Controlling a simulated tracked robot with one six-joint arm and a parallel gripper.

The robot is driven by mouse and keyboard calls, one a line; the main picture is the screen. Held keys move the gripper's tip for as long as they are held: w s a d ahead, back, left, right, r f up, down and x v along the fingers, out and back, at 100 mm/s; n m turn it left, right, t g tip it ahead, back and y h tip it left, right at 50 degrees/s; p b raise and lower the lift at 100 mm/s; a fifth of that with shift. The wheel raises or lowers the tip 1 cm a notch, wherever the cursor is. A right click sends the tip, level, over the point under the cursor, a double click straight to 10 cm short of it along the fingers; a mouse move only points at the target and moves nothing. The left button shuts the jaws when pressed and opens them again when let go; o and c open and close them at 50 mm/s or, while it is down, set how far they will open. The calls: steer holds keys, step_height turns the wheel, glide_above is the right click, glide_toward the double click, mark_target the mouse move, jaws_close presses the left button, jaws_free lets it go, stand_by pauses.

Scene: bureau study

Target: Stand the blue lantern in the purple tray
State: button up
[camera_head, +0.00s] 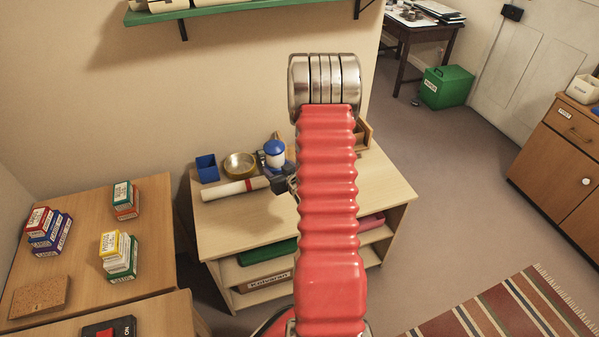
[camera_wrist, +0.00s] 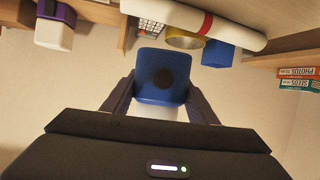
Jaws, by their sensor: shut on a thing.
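The blue lantern (camera_head: 274,153), with a blue top and white body, shows just left of my red arm, above the light wooden unit. My gripper (camera_head: 284,180) is dark and partly hidden behind my arm. In the wrist view my gripper (camera_wrist: 160,98) is shut on the blue lantern (camera_wrist: 160,68), one finger on each side. I cannot tell whether the lantern touches the top. I cannot make out the purple tray; my arm hides part of the unit.
A purple-and-white object (camera_wrist: 55,24) shows in the wrist view. A wooden box (camera_head: 365,132) is right of my arm. The unit's front right is bare.

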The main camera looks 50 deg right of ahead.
steer(key=w+a+r+n+y, duration=0.1)
steer(key=w+a+r, duration=0.3)
steer(key=a, duration=0.5)
steer(key=w+a+r+n+y, duration=0.1)
steer(key=w+a, duration=0.6)
steer(key=a, duration=0.2)
steer(key=w+a+r+n+y, duration=0.1)
steer(key=a+r, duration=0.1)
steer(key=a, duration=0.8)
steer(key=w+a+r+n+t+y, duration=0.1)
steer(key=a+r, duration=0.1)
steer(key=a, duration=0.9)
steer(key=shift+w+a+r+y, duration=0.3)
steer(key=shift+w+r+y, duration=0.05)
steer(key=shift+r+y, duration=0.05)
